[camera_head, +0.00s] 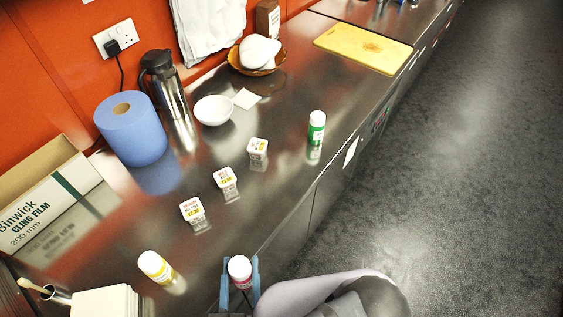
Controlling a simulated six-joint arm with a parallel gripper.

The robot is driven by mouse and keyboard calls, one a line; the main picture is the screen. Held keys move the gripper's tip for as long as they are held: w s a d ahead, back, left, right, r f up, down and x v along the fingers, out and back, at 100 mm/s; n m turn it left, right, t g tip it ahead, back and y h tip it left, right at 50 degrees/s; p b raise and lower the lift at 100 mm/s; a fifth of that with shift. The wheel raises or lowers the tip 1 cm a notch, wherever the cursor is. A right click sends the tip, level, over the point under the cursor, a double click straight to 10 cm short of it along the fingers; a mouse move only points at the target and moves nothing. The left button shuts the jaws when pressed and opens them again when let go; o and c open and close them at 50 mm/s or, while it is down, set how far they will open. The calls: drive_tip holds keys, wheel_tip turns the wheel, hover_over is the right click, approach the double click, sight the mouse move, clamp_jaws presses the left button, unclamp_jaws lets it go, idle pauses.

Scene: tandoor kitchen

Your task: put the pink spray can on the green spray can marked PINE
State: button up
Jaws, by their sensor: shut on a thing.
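The green spray can (316,135) stands upright on the steel counter (285,190), right of centre and close to the counter's front edge. It has a white cap, and its marking is too small to read. The pink spray can (240,268), with a white top and a pink-red lower part, is at the bottom middle of the view. My gripper (240,276) is shut on it, with blue fingers on either side. The can is well apart from the green can, nearer to me. Its lower end is partly hidden, and I cannot tell its height above the counter.
A yellow can (156,267) stands at lower left. Three small white boxes (225,178) stand mid-counter. A blue paper roll (131,128), flask (167,85), white bowl (213,111) and cling film box (50,208) stand towards the wall. The counter around the green can is clear.

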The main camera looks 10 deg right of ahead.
drive_tip(key=shift+m+h, duration=0.5)
drive_tip(key=shift+h, duration=0.3)
drive_tip(key=w+a, duration=0.1)
drive_tip(key=w, duration=0.1)
drive_tip(key=w+a+f, duration=0.1)
drive_tip(key=w, duration=0.1)
drive_tip(key=w+a+f, duration=0.1)
drive_tip(key=w+a, duration=0.1)
drive_tip(key=w, duration=0.1)
drive_tip(key=w+d+r+y+b, duration=0.1)
drive_tip(key=w+r, duration=0.4)
drive_tip(key=w, duration=0.8)
drive_tip(key=w+d+r+b, duration=0.15)
drive_tip(key=w+r, duration=0.25)
drive_tip(key=w, duration=0.9)
drive_tip(key=w+d+r+n+y+b, duration=0.1)
drive_tip(key=w+d+r, duration=0.2)
drive_tip(key=w+d, duration=0.25)
drive_tip(key=w+d+r+n+y, duration=0.1)
drive_tip(key=w+d+r, duration=0.2)
drive_tip(key=w+d, duration=0.25)
drive_tip(key=w+d+r+b, duration=0.1)
drive_tip(key=w+d+r, duration=0.15)
drive_tip(key=d, duration=0.75)
drive_tip(key=w+d+r+b, duration=0.1)
drive_tip(key=d+r, duration=0.3)
drive_tip(key=d, duration=0.5)
drive_tip(key=shift+d+f+p, duration=0.1)
drive_tip(key=shift+f+p, duration=1.6)
drive_tip(key=shift+f, duration=3.25)
